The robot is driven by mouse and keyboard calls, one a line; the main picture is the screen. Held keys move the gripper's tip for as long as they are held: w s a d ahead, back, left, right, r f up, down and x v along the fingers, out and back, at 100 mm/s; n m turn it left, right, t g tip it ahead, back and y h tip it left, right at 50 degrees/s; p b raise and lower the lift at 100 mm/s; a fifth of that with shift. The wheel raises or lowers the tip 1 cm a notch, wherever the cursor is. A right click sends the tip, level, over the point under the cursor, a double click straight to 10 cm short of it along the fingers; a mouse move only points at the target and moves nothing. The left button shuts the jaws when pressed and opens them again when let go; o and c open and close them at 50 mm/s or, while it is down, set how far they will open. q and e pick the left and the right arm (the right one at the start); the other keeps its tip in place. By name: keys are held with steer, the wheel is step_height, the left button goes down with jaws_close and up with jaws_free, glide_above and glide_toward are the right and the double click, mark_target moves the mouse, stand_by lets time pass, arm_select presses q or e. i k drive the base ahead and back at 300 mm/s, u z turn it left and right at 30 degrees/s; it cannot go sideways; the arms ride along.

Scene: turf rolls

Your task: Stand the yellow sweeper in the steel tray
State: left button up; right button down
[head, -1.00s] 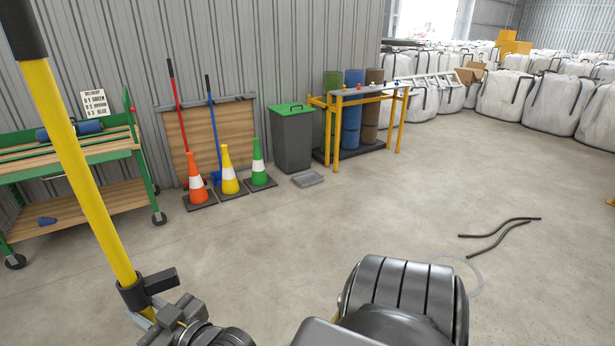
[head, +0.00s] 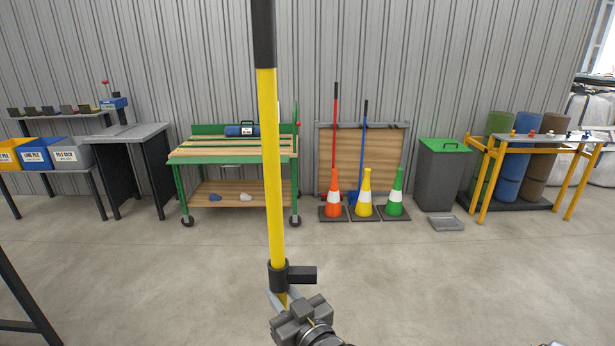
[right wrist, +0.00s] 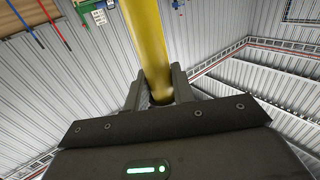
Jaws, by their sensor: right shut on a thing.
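The yellow sweeper (head: 270,170) is a long yellow pole with a black upper grip, standing nearly upright in front of me. My right gripper (head: 284,298) is shut on it low down, just below a black collar with a side stub. The right wrist view shows the pole (right wrist: 148,40) between the two fingers (right wrist: 158,92). The sweeper's lower end is hidden or out of view. The steel tray (head: 446,223) is a shallow grey tray on the floor at the right, in front of the green-lidded bin, apart from the sweeper. My left gripper is not in view.
Orange (head: 333,199), yellow (head: 363,199) and green (head: 395,199) cones stand left of the tray. The green-lidded bin (head: 440,178) and a yellow-framed stand (head: 487,185) are near it. A green workbench (head: 180,190) is behind the pole. The floor in front is clear.

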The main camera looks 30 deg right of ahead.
mark_target(444, 222)
steer(key=z, duration=0.4)
steer(key=i, duration=0.95)
steer(key=z, duration=1.2)
steer(key=i, duration=1.4)
steer(key=z, duration=0.6)
steer(key=i, duration=3.25)
steer(key=u, duration=0.35)
steer(key=i, duration=0.55)
steer(key=u, duration=0.2)
